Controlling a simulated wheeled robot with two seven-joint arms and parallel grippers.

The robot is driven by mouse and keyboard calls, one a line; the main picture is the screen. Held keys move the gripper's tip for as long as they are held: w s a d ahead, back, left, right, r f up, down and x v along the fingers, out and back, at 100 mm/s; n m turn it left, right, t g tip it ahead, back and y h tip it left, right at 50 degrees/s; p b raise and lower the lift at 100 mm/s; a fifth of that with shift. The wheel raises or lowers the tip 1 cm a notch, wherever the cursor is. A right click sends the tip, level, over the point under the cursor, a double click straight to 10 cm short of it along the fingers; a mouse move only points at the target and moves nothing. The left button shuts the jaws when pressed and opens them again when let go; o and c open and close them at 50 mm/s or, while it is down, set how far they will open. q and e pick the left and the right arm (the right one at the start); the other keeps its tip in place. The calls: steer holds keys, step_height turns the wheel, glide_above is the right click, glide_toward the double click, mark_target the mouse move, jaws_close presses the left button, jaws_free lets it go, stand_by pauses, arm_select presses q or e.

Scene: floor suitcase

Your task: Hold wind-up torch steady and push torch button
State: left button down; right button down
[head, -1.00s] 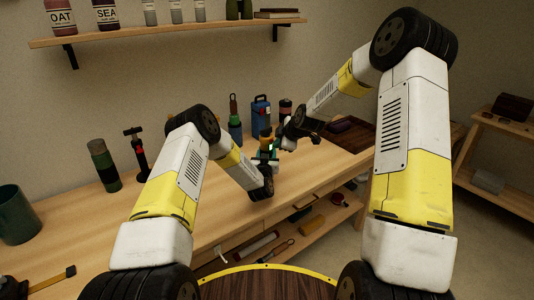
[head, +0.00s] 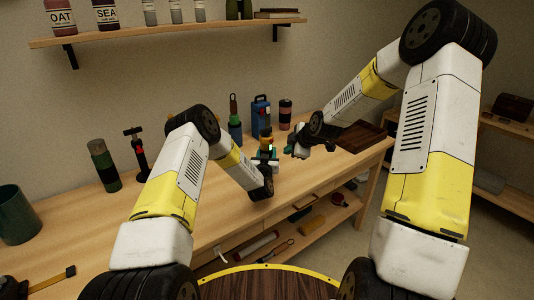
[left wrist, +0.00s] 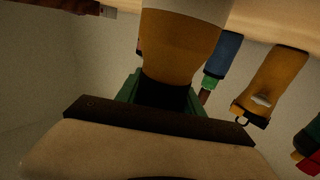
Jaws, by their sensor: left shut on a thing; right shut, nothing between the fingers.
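The wind-up torch, orange with a dark part, shows small in the head view (head: 266,133) above the workbench. It fills the top middle of the left wrist view (left wrist: 180,48). My left gripper (head: 265,157) is shut on it, with green fingers around its dark end. The fingers partly hide that end, and I cannot make out the button. My right gripper (head: 292,149) is shut and empty, a short way right of the torch and apart from it.
Behind the torch stand a blue canister (head: 261,112), a dark bottle with a reddish top (head: 285,115) and a blue-green bottle (head: 235,125). A dark tray (head: 360,137) lies at the bench's right end.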

steer(key=shift+s+d, duration=0.25)
steer(key=shift+s, duration=0.1)
arm_select(q)
steer(key=c, duration=0.7)
jaws_free()
steer(key=shift+o, duration=0.2)
steer(key=shift+s, duration=0.1)
